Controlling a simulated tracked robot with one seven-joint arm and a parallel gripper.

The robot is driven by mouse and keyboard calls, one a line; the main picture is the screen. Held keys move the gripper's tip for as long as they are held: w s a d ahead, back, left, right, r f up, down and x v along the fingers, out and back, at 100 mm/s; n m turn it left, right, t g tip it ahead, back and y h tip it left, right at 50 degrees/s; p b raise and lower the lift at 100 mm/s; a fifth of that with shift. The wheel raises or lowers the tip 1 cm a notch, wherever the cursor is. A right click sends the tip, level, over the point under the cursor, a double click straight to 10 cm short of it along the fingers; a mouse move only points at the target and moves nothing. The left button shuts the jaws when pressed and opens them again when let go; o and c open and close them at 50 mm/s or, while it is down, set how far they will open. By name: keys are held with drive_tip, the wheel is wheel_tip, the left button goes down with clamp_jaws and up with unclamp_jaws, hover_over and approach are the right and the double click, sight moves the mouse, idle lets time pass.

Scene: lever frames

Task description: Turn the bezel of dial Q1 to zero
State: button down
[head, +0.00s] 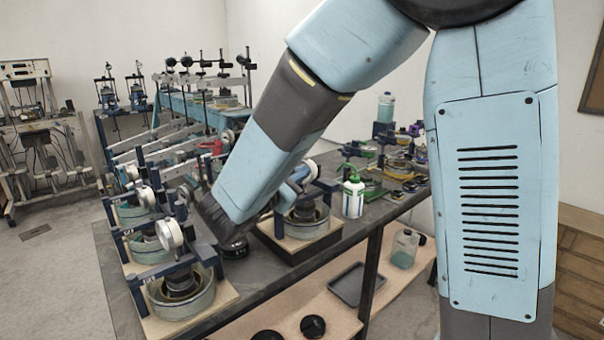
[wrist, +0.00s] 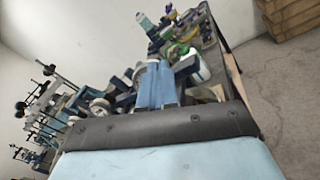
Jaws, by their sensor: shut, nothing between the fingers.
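Several white round dials stand on lever frames over the bench. One dial (head: 170,233) is at the front left, with others (head: 145,197) behind it. Another dial (head: 313,168) is on the frame beside my wrist. No label is readable, so I cannot tell which is Q1, nor read any bezel. My forearm crosses the head view down to the bench and hides much of my wrist. My gripper (wrist: 154,72) shows in the wrist view as light blue parts close together, shut and empty among the frames. I cannot tell whether it touches a dial.
A white bottle with a green cap (head: 353,197) stands right of the near frame's round cell (head: 302,222). More lever frames line the back left. A dark tray (head: 358,284) lies on the lower shelf. The floor at left is clear.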

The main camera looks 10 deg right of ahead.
drive_tip(key=shift+s+a, duration=0.3)
drive_tip(key=shift+s, duration=0.05)
drive_tip(key=shift+a, duration=0.1)
